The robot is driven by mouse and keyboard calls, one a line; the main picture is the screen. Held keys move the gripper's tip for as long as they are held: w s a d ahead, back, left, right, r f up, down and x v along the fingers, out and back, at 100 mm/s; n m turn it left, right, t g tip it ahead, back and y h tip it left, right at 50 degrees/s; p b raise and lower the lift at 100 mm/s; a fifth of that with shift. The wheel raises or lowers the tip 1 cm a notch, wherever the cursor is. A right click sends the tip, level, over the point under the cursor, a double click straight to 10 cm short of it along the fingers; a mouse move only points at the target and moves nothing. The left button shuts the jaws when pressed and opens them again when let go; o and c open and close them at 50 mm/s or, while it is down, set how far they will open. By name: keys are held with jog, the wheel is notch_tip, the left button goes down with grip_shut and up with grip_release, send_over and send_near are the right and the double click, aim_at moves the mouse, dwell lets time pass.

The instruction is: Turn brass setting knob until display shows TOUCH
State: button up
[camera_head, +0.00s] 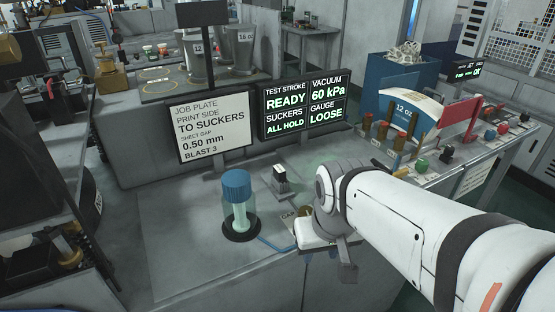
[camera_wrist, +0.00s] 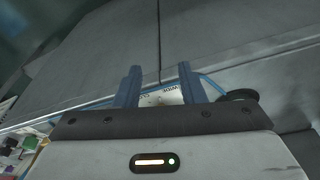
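The display (camera_head: 303,105) stands upright at the back of the bench and reads TEST STROKE READY, VACUUM 60 kPa, SUCKERS ALL HOLD, GAUGE LOOSE. A small brass-coloured round part (camera_head: 303,211), likely the setting knob, shows at the left edge of my wrist, which hides much of it. In the wrist view my gripper (camera_wrist: 159,80) has its two blue fingers apart. A white lettered plate (camera_wrist: 162,98) shows between and beyond them. I see no knob clearly between the fingers, and I cannot tell whether they touch anything.
A blue-capped clear cylinder (camera_head: 238,200) stands left of my wrist, with a blue hose on the bench. A small block (camera_head: 280,180) sits behind. The job plate sign (camera_head: 212,127) stands at the back. Coloured controls (camera_head: 420,165) line the right. The bench's front left is clear.

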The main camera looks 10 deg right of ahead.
jog(key=shift+o, duration=0.7)
jog(key=shift+r, duration=0.1)
jog(key=shift+o, duration=1.2)
jog(key=w+r+g+p, duration=0.1)
jog(key=w+r+p, duration=0.4)
jog(key=w+p, duration=0.1)
jog(key=shift+w+d+n+p, duration=0.25)
jog(key=shift+d+n+p, duration=0.05)
jog(key=shift+p, duration=0.05)
jog(key=g+p, duration=0.2)
jog(key=p, duration=0.3)
send_over(306, 210)
jog(key=shift+s+r+n, duration=0.3)
jog(key=shift+r, duration=0.1)
jog(key=shift+w+f, duration=0.15)
jog(key=shift+w, duration=0.1)
jog(key=shift+f, duration=0.4)
notch_tip(306, 210, down, 7)
jog(key=shift+f+p, duration=0.1)
jog(key=shift+p, duration=0.2)
